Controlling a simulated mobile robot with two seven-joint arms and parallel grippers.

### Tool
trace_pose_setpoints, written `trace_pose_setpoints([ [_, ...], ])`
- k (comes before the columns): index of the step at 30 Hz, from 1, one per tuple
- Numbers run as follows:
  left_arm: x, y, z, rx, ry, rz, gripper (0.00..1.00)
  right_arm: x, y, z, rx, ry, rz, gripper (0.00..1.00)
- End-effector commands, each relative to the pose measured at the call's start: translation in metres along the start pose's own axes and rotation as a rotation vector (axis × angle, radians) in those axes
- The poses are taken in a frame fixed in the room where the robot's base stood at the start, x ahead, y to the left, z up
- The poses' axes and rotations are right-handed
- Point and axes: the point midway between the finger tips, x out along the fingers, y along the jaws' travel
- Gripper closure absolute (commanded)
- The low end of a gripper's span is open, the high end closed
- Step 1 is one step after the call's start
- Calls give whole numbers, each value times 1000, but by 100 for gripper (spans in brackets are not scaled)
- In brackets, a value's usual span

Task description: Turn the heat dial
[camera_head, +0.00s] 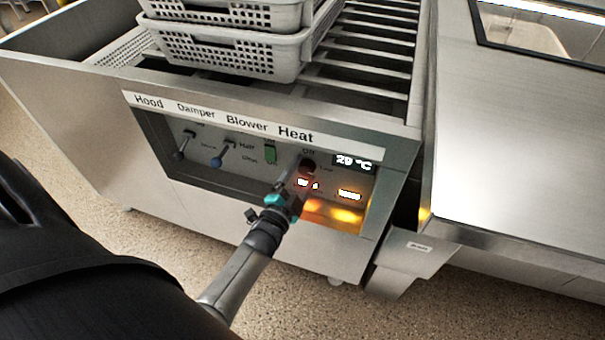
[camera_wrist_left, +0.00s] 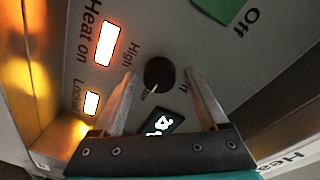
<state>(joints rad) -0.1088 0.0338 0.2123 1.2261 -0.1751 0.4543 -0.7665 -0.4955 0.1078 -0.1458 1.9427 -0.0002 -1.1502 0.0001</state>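The heat dial (camera_head: 308,165) is a small round black knob under the "Heat" label on the control panel. It also shows in the left wrist view (camera_wrist_left: 158,73), with a pale pointer mark at its lower left. My left gripper (camera_head: 293,178) is at the panel, right by the dial. In the left wrist view its two fingers (camera_wrist_left: 160,74) stand on either side of the dial, with a gap visible on each side, so it is open. The display (camera_head: 353,161) reads 29 °C. My right gripper is not in view.
A green blower switch (camera_head: 270,154), a damper lever with a blue knob (camera_head: 218,162) and a hood lever (camera_head: 180,154) sit left of the dial. Two lamps glow: "Heat on" (camera_wrist_left: 106,43) and one beside it (camera_wrist_left: 92,103).

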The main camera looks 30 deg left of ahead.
Motion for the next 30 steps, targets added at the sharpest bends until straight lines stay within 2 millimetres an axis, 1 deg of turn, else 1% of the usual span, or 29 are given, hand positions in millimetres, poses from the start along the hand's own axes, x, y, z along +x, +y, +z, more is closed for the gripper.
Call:
trace_pose_setpoints([
  [1,0,0,0,0,0,0,31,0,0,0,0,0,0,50],
  [2,0,0,0,0,0,0,34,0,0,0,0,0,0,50],
  [19,0,0,0,0,0,0,98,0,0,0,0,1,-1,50],
  [20,0,0,0,0,0,0,100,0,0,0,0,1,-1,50],
  [30,0,0,0,-43,2,-3,100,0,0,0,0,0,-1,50],
])
